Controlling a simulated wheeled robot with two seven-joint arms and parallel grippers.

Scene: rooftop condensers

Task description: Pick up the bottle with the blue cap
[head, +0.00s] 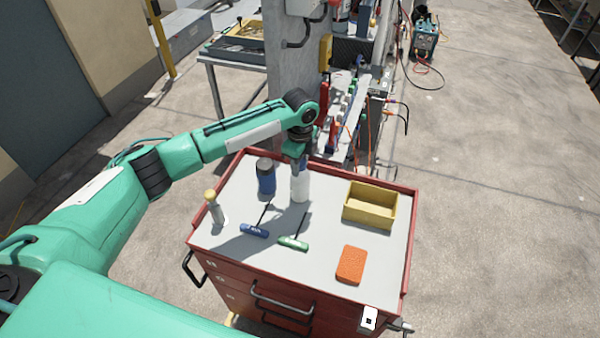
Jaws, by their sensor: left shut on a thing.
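A white bottle (300,189) stands upright at the back middle of the grey top of a red tool cart (330,284). A little blue shows at its top, by the fingers; the gripper hides most of its cap. My left gripper (300,169) reaches down from above and is shut on the top of this bottle. I cannot tell whether the bottle's base is touching the cart top. My right gripper is not in view.
A dark blue bottle (266,180) stands close left of the white one. A yellow-topped tool (214,208), a blue T-handle key (254,231), a green T-handle key (293,243), an orange block (351,265) and a yellow bin (368,216) are also on the cart.

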